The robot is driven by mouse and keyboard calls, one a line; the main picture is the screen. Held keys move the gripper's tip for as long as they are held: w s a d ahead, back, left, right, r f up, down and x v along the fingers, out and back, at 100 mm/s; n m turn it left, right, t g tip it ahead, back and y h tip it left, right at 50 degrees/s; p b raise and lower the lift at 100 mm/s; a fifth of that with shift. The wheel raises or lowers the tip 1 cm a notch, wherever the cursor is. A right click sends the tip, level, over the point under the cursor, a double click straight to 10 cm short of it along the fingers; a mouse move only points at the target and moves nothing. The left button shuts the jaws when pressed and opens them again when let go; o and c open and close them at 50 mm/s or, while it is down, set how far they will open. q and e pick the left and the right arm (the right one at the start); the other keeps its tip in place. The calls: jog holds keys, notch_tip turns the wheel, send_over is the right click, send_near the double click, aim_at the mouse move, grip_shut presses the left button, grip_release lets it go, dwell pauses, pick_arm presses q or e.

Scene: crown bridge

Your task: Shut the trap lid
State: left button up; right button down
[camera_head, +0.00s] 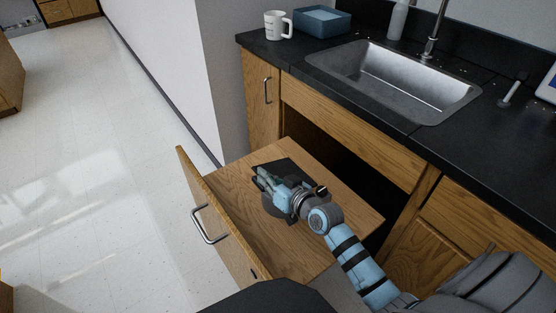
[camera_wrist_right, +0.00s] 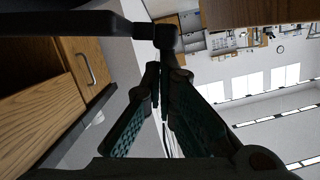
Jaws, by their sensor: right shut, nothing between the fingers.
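The pulled-out wooden pull-out (camera_head: 225,172) below the counter has a flat wooden top with a dark fitting (camera_head: 285,166) on it, a black flat piece with a dark rounded part beside it. I take this for the trap and its lid; my gripper covers much of it, so I cannot tell the lid's angle. My right gripper (camera_head: 262,180) is over the fitting, shut and empty, its fingers pointing left. In the right wrist view, the gripper's fingertips (camera_wrist_right: 158,70) are together, close below a black bar-like piece with a rounded end (camera_wrist_right: 168,38). Contact is unclear.
The counter (camera_head: 480,135) with a steel sink (camera_head: 400,80) is behind the pull-out. A white mug (camera_head: 278,25) and a blue tub (camera_head: 322,18) stand on it. The pull-out's front has a metal handle (camera_head: 207,228). Open floor (camera_head: 90,150) lies to the left.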

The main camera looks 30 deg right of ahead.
aim_at(261, 190)
jog(key=f+n+b, duration=0.1)
jog(key=a+f, duration=0.1)
jog(key=f, duration=0.1)
jog(key=shift+s+a+f+n+h+b, duration=0.1)
jog(key=shift+a+f+n+h+b, duration=0.1)
jog(key=shift+f+n+h+b, duration=0.15)
jog(key=shift+a+f+n, duration=0.15)
jog(key=shift+f+n, duration=0.2)
pick_arm(q)
jog(key=shift+w+a+f, duration=0.2)
jog(key=shift+a+f, duration=0.25)
jog(key=shift+f, duration=0.15)
jog(key=shift+w+a+f, duration=0.15)
jog(key=shift+a+f, duration=0.25)
jog(key=shift+f, duration=0.15)
jog(key=shift+d, duration=0.1)
pick_arm(e)
notch_tip(261, 190, up, 4)
jog(key=p, duration=0.4)
jog(key=shift+r, duration=0.1)
pick_arm(q)
notch_tip(261, 190, up, 7)
jog(key=s+d+p, duration=0.1)
jog(key=p, duration=0.2)
jog(key=shift+d+r, duration=0.15)
jog(key=shift+d, duration=0.15)
pick_arm(e)
jog(key=v, duration=1)
jog(key=shift+a, duration=0.1)
